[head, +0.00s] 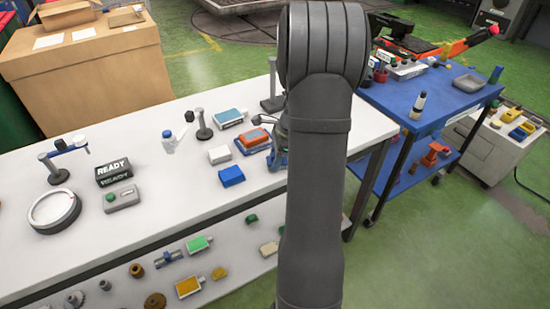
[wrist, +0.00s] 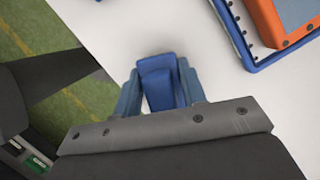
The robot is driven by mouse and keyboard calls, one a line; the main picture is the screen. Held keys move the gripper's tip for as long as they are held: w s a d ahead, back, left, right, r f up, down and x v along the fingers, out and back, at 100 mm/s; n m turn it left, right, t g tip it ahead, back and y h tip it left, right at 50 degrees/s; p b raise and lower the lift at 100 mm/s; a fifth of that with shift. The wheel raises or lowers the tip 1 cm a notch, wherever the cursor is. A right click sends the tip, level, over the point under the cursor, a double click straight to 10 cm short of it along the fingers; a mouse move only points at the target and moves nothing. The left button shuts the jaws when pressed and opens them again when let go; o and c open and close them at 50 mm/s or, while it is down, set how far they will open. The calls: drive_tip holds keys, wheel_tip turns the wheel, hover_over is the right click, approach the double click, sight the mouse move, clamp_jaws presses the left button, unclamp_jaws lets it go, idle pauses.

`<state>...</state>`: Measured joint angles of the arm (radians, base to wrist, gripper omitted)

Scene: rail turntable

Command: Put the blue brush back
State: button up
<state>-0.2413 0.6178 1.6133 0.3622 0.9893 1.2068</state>
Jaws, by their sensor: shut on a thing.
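My gripper (wrist: 158,74) is shut on a blue, block-like piece, which I take to be the blue brush (wrist: 159,96). Its blue fingers stand on both sides of the piece. Only the back or top of the brush shows, so I cannot see bristles. In the head view my gripper (head: 280,152) is mostly hidden behind my own dark arm, at the right part of the white table (head: 135,222). The brush cannot be made out there. Whether it touches the tabletop is not clear.
An orange box on a blue base (head: 252,141) is close left of my gripper. A blue block (head: 231,176) and a white block (head: 220,154) lie near it. A blue cart (head: 440,95) stands to the right. The table's front middle is clear.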

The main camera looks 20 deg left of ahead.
sight(273, 154)
drive_tip(key=o, duration=0.9)
drive_tip(key=shift+o, duration=0.2)
drive_tip(key=v, duration=1.2)
drive_tip(key=x, duration=1.1)
drive_tip(key=shift+a+f, duration=0.2)
drive_tip(key=shift+f, duration=0.2)
drive_tip(key=shift+r, duration=1.8)
drive_tip(key=shift+f, duration=0.1)
